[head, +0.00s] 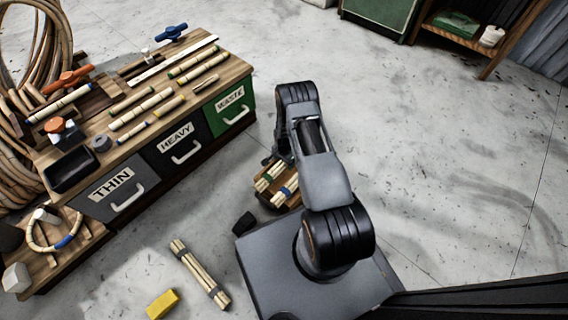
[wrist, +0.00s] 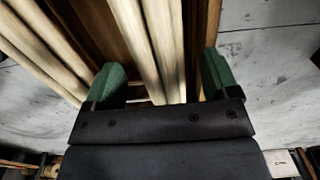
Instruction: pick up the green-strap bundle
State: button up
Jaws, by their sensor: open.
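A bundle of pale sticks with a small greenish band, which looks like the green-strap bundle (head: 264,183), lies in a wooden crate (head: 267,200) beside my base. A blue-strap bundle (head: 287,188) lies to its right in the crate. In the wrist view my gripper (wrist: 160,80) is open, its green fingers apart. Pale sticks (wrist: 158,40) run between the fingers, and more sticks (wrist: 45,45) lie outside the left finger. No strap shows in the wrist view, so I cannot tell which bundle is between the fingers. My arm hides part of the crate.
A workbench (head: 225,70) with rattan pieces and drawers marked THIN, HEAVY and WASTE stands at the left. Another stick bundle (head: 200,275) and a yellow block (head: 162,303) lie on the floor. A shelf (head: 480,38) is at the back right. The floor at right is clear.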

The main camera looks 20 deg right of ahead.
jog(key=c, duration=1)
jog(key=shift+c, duration=0.6)
jog(key=shift+r, duration=0.2)
